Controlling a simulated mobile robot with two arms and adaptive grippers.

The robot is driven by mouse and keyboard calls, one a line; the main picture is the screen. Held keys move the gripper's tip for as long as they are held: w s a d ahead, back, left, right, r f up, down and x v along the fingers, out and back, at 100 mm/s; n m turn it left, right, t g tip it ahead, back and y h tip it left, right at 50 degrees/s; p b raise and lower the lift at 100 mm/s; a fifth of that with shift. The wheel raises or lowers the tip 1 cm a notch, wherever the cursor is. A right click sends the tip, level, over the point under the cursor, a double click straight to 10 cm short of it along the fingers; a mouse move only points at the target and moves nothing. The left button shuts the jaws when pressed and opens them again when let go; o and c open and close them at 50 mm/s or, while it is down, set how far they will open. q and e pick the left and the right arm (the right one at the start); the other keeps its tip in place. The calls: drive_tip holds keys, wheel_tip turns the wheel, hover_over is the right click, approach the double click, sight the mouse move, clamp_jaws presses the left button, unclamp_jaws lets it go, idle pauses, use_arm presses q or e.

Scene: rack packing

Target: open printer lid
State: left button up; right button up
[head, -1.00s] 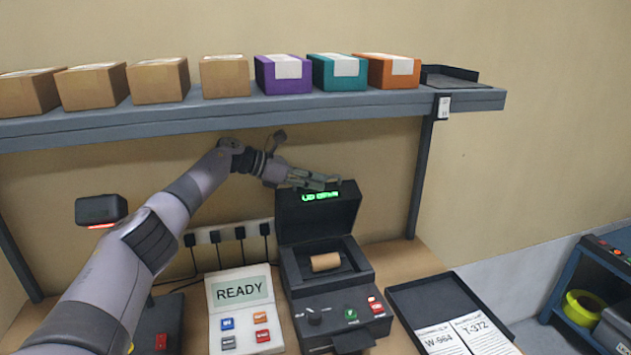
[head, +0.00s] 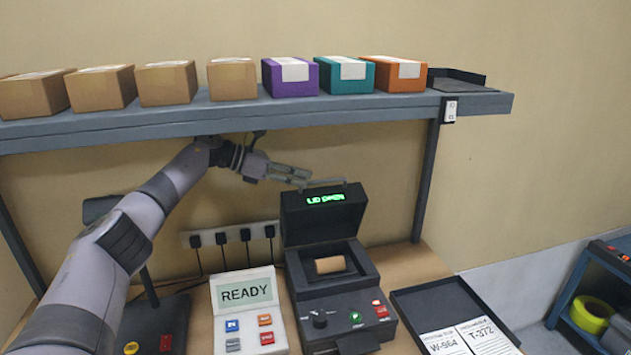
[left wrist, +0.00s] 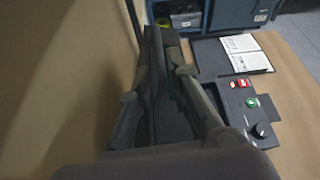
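The label printer (head: 345,300) stands on the bench with its dark lid (head: 322,215) raised upright. Green text on the lid reads "LID OPEN". A grey bar handle (head: 325,182) runs along the lid's top edge. A brown roll (head: 331,264) lies in the exposed bay. My left gripper (head: 303,178) is at the upper left of the lid, its fingertips close to the handle's left end; I cannot tell whether they touch. In the left wrist view its two fingers (left wrist: 155,85) are apart, with dark lid surface behind them. My right gripper is not in view.
A shelf (head: 250,118) with several boxes runs above my left arm. A READY panel (head: 245,300) stands left of the printer. A black tray (head: 445,302) with two labels lies to its right. A handheld scanner (head: 100,210) is partly hidden behind my arm.

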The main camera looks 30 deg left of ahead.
use_arm(q)
drive_tip(key=shift+v, duration=2.75)
